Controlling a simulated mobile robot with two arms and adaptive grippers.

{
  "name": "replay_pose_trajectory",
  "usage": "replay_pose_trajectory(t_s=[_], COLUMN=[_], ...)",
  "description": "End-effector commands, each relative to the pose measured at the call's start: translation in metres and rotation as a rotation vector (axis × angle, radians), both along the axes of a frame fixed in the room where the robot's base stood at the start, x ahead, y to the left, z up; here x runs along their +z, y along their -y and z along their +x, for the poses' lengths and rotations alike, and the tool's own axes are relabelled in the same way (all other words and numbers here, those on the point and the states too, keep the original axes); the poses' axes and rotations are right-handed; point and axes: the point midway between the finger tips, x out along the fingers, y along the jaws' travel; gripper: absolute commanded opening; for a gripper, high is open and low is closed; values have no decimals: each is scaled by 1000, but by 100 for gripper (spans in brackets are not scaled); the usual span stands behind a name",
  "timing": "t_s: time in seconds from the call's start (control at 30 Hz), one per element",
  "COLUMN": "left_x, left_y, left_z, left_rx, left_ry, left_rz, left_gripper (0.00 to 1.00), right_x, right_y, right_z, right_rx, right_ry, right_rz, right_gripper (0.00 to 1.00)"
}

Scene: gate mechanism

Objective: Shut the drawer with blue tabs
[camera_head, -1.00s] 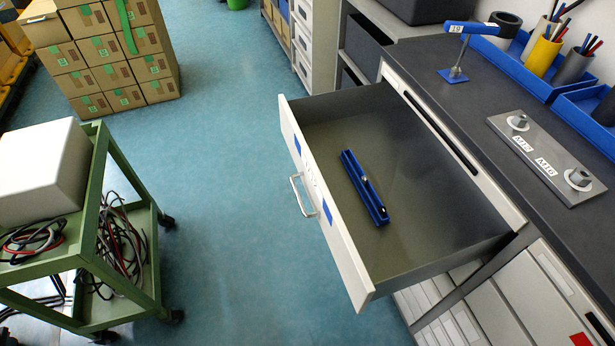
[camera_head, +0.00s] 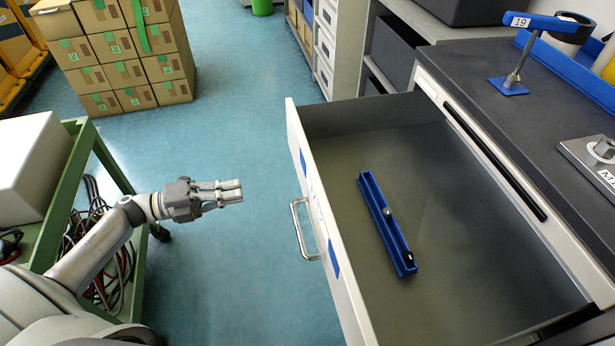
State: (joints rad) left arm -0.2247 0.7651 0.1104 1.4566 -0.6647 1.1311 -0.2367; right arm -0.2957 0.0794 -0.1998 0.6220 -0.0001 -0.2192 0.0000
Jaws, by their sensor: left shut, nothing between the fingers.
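The drawer with blue tabs (camera_head: 318,215) is pulled far out of the dark-topped bench. Its light front panel faces left and carries two blue tabs and a metal handle (camera_head: 303,229). A blue tray (camera_head: 385,222) with small dark and silver items lies inside the drawer. My left gripper (camera_head: 241,190) is shut and empty. It is left of the drawer front, over the floor, pointing right toward the handle with a clear gap between them. My right gripper is out of view.
A green cart (camera_head: 62,190) with a white box and cables stands at left, close to my left arm. Stacked cartons (camera_head: 125,60) stand at the back. The bench top (camera_head: 465,75) holds a blue-armed stand (camera_head: 510,80). Blue floor between cart and drawer is free.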

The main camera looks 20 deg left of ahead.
Motion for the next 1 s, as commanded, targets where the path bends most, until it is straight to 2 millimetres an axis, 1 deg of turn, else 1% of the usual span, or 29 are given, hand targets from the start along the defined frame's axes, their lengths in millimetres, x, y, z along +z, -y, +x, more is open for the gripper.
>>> replay_pose_trajectory(t_s=[0.1,0.23,0.37,0.6,0.7,0.83,1.0], left_x=[5,7,8,8,7,6,4], left_y=[7,21,43,86,99,111,118], left_z=[0,10,25,54,64,72,76], left_rx=[-28,-26,-25,-23,-21,-21,-21], left_ry=[17,19,18,17,14,14,12], left_rz=[14,10,7,8,7,8,11], left_gripper=[0,0,0,0,0,0,0], right_x=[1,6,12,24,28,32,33], right_y=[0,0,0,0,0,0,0], right_z=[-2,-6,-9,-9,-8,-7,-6], right_rx=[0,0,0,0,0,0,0], right_ry=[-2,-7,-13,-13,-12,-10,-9], right_rz=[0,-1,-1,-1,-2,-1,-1], right_gripper=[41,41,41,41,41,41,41])
